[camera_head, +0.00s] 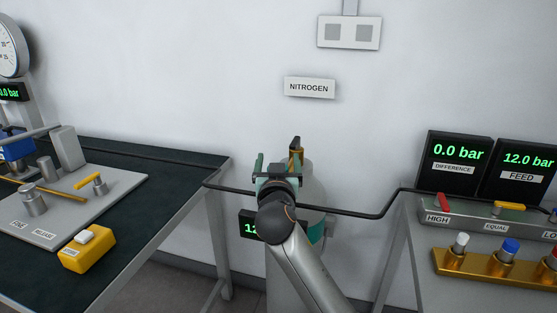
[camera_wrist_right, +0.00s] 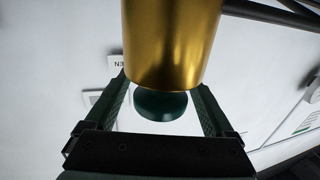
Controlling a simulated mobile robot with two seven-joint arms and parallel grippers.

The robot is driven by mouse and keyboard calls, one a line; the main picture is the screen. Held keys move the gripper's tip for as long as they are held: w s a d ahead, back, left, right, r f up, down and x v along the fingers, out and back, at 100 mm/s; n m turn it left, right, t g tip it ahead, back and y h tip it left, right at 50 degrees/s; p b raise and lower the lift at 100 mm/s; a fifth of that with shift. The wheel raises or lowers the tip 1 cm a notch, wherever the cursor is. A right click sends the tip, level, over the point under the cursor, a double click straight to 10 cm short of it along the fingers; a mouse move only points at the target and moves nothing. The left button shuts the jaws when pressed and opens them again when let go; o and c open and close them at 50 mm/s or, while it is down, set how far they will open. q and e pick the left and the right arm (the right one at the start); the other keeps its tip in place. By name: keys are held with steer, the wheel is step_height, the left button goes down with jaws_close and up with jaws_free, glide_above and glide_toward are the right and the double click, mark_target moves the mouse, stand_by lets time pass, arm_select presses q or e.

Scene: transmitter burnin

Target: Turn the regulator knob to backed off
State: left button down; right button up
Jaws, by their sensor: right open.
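The nitrogen cylinder (camera_head: 312,172) stands against the wall in the head view, partly hidden behind my right arm. Brass and dark fittings (camera_head: 296,152) show at its top. My right gripper (camera_head: 284,163) is at these fittings, its green fingers apart. In the right wrist view, a large brass cylindrical body (camera_wrist_right: 172,45) fills the upper middle. A dark green round part (camera_wrist_right: 160,105), seemingly the regulator knob, shows below it, between the open fingers of the gripper (camera_wrist_right: 163,88). Gaps show beside the round part; I cannot tell its depth relative to the fingertips. My left gripper is out of view.
A dark-topped table (camera_head: 130,158) with a grey fixture plate (camera_head: 125,183) and yellow box (camera_head: 87,250) stands left. At right are FEED (camera_head: 522,172) and DIFFERENCE (camera_head: 457,163) displays, a valve manifold (camera_head: 470,214) and a brass block (camera_head: 480,266). A black hose (camera_head: 350,214) crosses the gap.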

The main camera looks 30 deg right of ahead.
steer(key=c, duration=1.3)
steer(key=shift+c, duration=0.3)
steer(key=shift+r, duration=0.1)
